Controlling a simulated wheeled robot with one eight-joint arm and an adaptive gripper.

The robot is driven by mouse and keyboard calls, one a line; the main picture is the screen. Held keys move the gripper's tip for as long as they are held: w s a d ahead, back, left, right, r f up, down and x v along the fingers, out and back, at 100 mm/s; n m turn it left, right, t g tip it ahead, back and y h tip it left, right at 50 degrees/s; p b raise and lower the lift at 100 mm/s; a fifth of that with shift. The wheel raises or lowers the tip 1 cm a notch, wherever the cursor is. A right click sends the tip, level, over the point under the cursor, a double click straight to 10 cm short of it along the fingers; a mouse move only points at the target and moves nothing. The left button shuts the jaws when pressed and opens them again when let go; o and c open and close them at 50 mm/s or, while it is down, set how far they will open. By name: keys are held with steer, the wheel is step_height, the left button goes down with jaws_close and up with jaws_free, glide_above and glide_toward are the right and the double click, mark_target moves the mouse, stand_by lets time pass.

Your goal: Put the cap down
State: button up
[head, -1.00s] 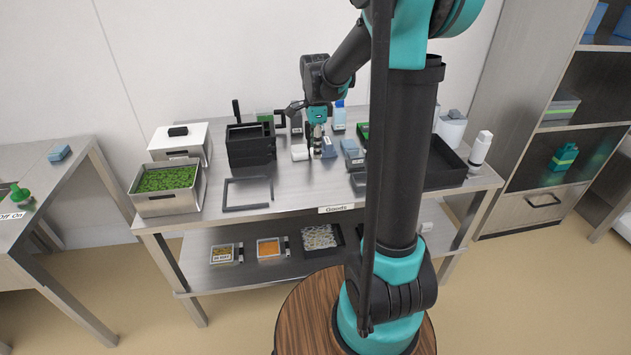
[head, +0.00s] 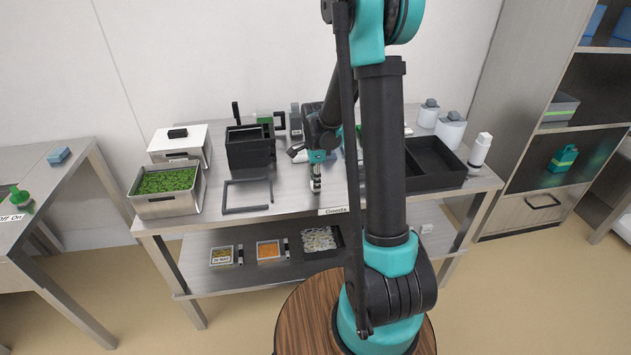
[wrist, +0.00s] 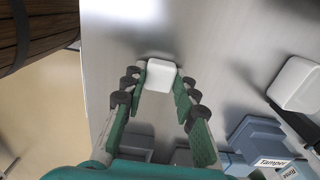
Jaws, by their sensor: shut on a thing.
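The cap (wrist: 161,76) is a small white piece with rounded corners, seen in the wrist view between the tips of my gripper (wrist: 160,85). The green pads are closed on its two sides. In the head view my gripper (head: 316,188) points down over the front part of the steel table (head: 290,200), near the "Goods" label. The cap cannot be made out there. A dark shadow lies beside the cap on the steel; I cannot tell whether the cap touches the table.
In the wrist view a blue block labelled "Tamper" (wrist: 258,145) and a white rounded object (wrist: 298,84) stand to the right. A black frame (head: 247,194) lies left of my gripper, and a black tray (head: 432,165) is at the right. Bare steel surrounds the cap.

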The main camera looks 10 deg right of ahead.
steer(key=shift+f, duration=0.15)
steer(key=o, duration=0.7)
steer(key=shift+o, duration=0.2)
step_height(320, 180, up, 12)
steer(key=f, duration=0.1)
steer(key=s+d+f+n+t, duration=0.2)
steer(key=s+n, duration=0.7)
steer(key=s, duration=0.2)
steer(key=s+d+f+n+t, duration=0.2)
steer(key=s+f+n, duration=0.1)
steer(key=s+n, duration=0.6)
steer(key=shift+s+f, duration=0.15)
steer(key=shift+s, duration=0.85)
